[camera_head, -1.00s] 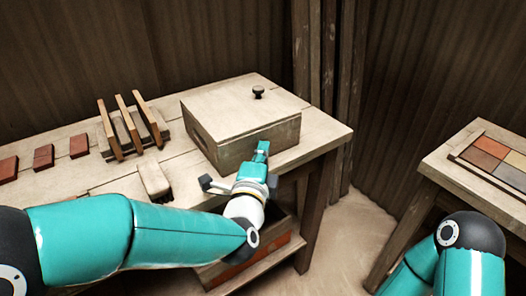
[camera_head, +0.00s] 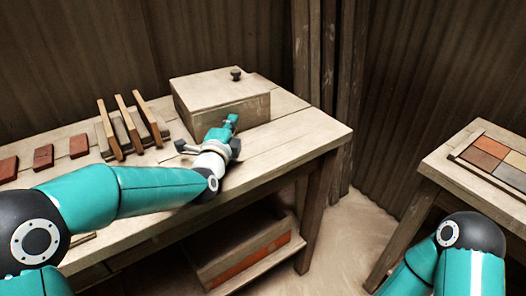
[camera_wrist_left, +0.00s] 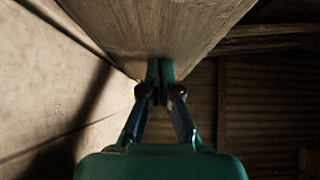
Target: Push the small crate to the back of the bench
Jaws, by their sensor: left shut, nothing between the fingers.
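The small crate is a pale wooden box (camera_head: 235,111) with a flat lid and a dark knob, standing on the bench (camera_head: 290,140) near its back edge in the head view. My left gripper (camera_head: 231,121) is shut and empty, with its tips at the crate's front face. In the left wrist view the shut fingertips (camera_wrist_left: 160,66) meet the lower part of the crate's wooden wall (camera_wrist_left: 160,28); I cannot tell for certain whether they touch. My right gripper is not in view; only part of my right arm shows at the lower right.
A wooden rack with upright slats (camera_head: 127,130) stands left of the crate. Several red tiles (camera_head: 43,157) lie farther left. The bench in front and right of the crate is clear. A box with red contents (camera_head: 250,262) sits below. A side table holds a tray of coloured tiles (camera_head: 490,150).

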